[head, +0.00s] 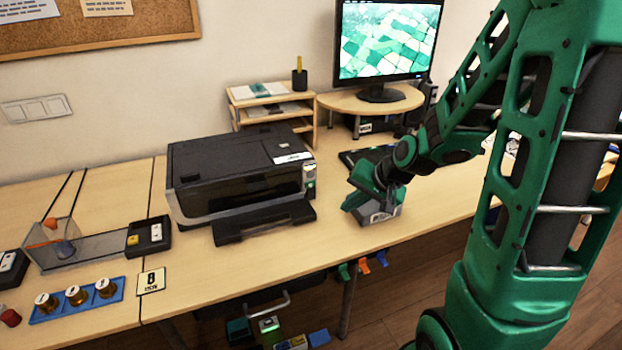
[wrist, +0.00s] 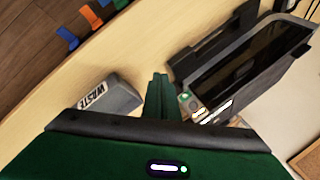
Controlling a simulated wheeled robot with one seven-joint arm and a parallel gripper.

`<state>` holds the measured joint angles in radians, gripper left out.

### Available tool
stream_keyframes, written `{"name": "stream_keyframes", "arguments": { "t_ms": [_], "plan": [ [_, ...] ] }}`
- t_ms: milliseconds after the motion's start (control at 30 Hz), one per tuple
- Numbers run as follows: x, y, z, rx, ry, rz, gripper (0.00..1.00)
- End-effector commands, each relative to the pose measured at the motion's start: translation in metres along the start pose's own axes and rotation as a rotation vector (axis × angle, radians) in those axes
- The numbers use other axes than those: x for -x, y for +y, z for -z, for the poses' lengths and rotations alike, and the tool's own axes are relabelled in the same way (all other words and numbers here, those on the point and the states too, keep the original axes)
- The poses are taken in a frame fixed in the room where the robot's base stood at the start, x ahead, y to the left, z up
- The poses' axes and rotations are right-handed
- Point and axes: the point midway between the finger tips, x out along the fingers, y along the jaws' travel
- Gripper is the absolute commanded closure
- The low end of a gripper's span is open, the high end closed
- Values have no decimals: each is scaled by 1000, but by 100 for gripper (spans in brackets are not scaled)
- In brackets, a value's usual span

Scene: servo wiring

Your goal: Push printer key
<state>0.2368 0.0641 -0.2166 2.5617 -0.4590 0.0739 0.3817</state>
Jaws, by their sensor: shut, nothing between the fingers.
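The black printer (head: 240,175) stands on the wooden desk, its front tray extending toward the desk edge. A panel with a green-lit key (head: 309,170) is at its right front corner. In the wrist view the round green key (wrist: 185,97) shows just right of my gripper's fingers (wrist: 160,76), with lighter, small keys below it. My gripper (head: 348,204) is shut and empty, to the right of the printer and apart from it in the head view. Whether the fingertips are level with the key is not clear.
A grey box marked "WASTE" (wrist: 110,97) stands beside my gripper and is partly hidden behind it in the head view (head: 382,214). Behind are a monitor (head: 388,42) on a round stand and a wooden shelf (head: 272,104). Bare desk lies between box and printer.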

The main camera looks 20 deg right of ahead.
Motion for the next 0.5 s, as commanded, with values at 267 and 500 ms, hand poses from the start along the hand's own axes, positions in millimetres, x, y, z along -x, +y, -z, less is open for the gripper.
{"name": "stream_keyframes", "arguments": {
  "t_ms": [267,500],
  "plan": [
    [-44,-37,15,-179,56,182,100],
    [-55,-49,22,-252,80,245,100]
  ]
}}
